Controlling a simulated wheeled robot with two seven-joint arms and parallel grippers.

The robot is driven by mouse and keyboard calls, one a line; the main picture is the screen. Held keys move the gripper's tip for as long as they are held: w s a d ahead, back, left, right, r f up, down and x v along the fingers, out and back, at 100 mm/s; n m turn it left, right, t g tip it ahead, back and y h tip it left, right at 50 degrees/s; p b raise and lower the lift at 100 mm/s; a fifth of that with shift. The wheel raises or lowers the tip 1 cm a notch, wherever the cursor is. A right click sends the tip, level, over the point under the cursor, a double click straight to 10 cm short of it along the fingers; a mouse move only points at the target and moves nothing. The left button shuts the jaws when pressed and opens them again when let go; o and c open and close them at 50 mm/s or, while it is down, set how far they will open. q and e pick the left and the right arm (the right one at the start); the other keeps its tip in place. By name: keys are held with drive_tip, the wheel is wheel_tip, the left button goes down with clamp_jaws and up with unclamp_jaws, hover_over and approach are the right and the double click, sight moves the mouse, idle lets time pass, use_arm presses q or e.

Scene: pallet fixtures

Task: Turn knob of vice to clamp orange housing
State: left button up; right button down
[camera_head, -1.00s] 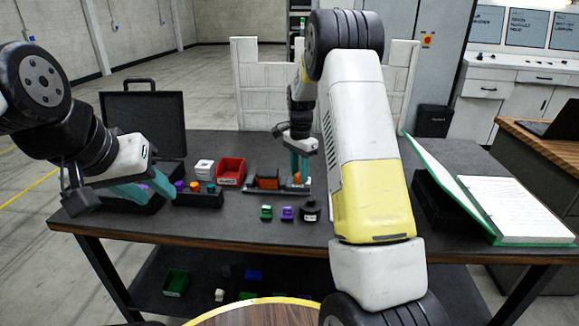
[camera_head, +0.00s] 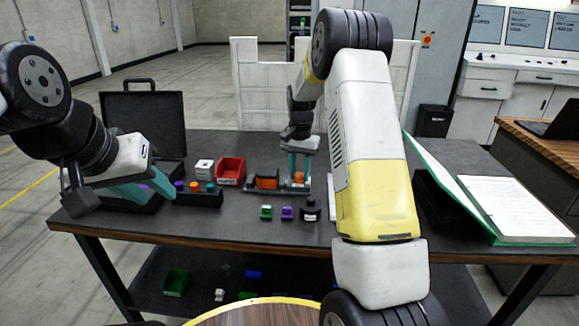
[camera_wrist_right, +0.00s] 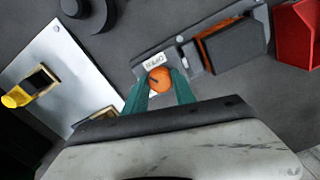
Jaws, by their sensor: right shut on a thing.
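The vice (camera_head: 262,190) stands on the table in the middle of the head view. The orange housing (camera_head: 267,182) sits in it between the dark jaws; it also shows in the right wrist view (camera_wrist_right: 228,44). The vice's orange knob (camera_wrist_right: 159,79) lies between the teal fingers of my right gripper (camera_wrist_right: 160,88), beside a label reading "OPEN". My right gripper is shut on the knob from above. Whether the jaws touch the housing cannot be told. My left gripper (camera_head: 145,190) hangs over the dark case at the left; its finger gap is not clear.
A red bin (camera_head: 231,170) and a white block (camera_head: 204,170) stand left of the vice. Small green (camera_head: 266,212) and purple (camera_head: 287,213) parts lie in front. A dark tray (camera_head: 197,195) holds several parts.

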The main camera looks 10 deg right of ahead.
sight(300, 174)
drive_tip(key=n, duration=0.6)
drive_tip(key=shift+n, duration=0.3)
drive_tip(key=n, duration=0.5)
drive_tip(key=shift+d, duration=0.1)
drive_tip(key=shift+n, duration=0.4)
drive_tip(key=shift+r, duration=0.1)
drive_tip(key=c, duration=1)
unclamp_jaws()
drive_tip(key=shift+c, duration=0.2)
wheel_tip(300, 174, up, 7)
drive_tip(key=shift+f, duration=0.1)
drive_tip(key=shift+r, duration=0.45)
